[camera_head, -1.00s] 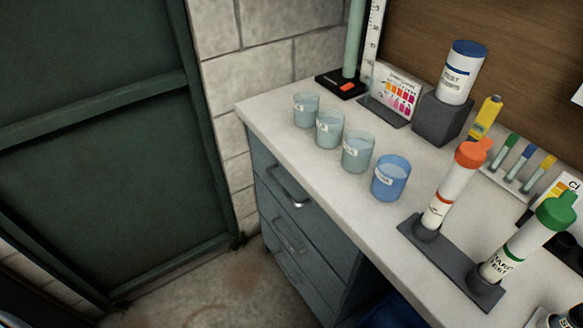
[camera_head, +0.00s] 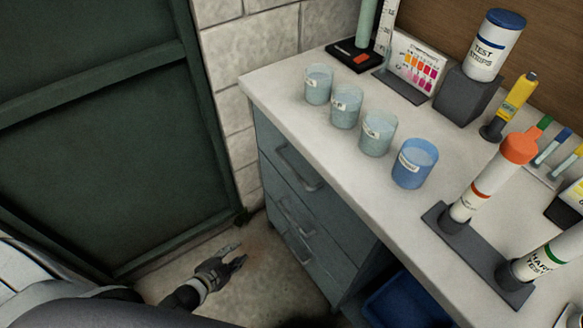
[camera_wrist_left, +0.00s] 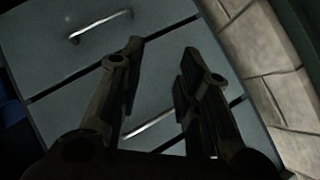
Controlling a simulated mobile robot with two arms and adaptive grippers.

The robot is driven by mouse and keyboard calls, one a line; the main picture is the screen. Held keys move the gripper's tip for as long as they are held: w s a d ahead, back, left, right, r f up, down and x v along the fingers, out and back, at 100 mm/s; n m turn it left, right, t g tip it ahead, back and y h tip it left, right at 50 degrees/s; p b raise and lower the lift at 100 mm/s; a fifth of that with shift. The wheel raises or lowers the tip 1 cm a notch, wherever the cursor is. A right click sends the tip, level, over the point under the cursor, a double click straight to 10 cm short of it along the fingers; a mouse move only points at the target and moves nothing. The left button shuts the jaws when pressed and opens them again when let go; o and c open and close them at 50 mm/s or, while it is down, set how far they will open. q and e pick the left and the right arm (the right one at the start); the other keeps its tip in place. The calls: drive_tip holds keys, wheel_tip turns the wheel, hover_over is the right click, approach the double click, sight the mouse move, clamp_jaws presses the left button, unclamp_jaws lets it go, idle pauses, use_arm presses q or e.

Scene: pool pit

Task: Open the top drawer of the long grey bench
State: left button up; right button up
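The long grey bench (camera_head: 400,222) has a pale top and a stack of grey drawers at its left end. Its top drawer (camera_head: 285,145) is shut and has a metal bar handle (camera_head: 298,168). My left gripper (camera_head: 238,256) is open and empty, low in front of the drawers, left of them and apart from the top handle. In the left wrist view my left gripper's fingers (camera_wrist_left: 162,50) are spread before the drawer fronts. One bar handle (camera_wrist_left: 100,25) lies beyond the fingers and another (camera_wrist_left: 150,124) shows partly between them; I cannot tell which drawers these are. My right gripper is out of view.
Several cups, including a blue one (camera_head: 414,165), stand near the bench's front edge. A rack (camera_head: 480,255) holds capped test bottles. A dark green door (camera_head: 100,130) and a block wall (camera_head: 240,60) are at left. A blue bin (camera_head: 402,302) sits under the bench.

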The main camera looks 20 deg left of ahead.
use_arm(q)
drive_tip(key=w+d+r+m+t+h, duration=0.1)
drive_tip(key=w+r+m+t+h, duration=0.15)
drive_tip(key=r, duration=0.45)
drive_tip(key=w+d+r+m+t+h, duration=0.15)
drive_tip(key=w+r+m, duration=0.25)
drive_tip(key=r, duration=0.4)
drive_tip(key=m+h, duration=0.6)
drive_tip(key=m, duration=0.2)
approach(291, 167)
drive_tip(key=shift+t, duration=0.4)
drive_tip(key=x, duration=0.6)
drive_tip(key=f+x, duration=0.1)
drive_tip(key=x, duration=0.3)
drive_tip(key=shift+d+p, duration=0.15)
drive_tip(key=shift+p, duration=0.15)
drive_tip(key=shift+c, duration=0.2)
clamp_jaws()
drive_tip(key=shift+f, duration=0.1)
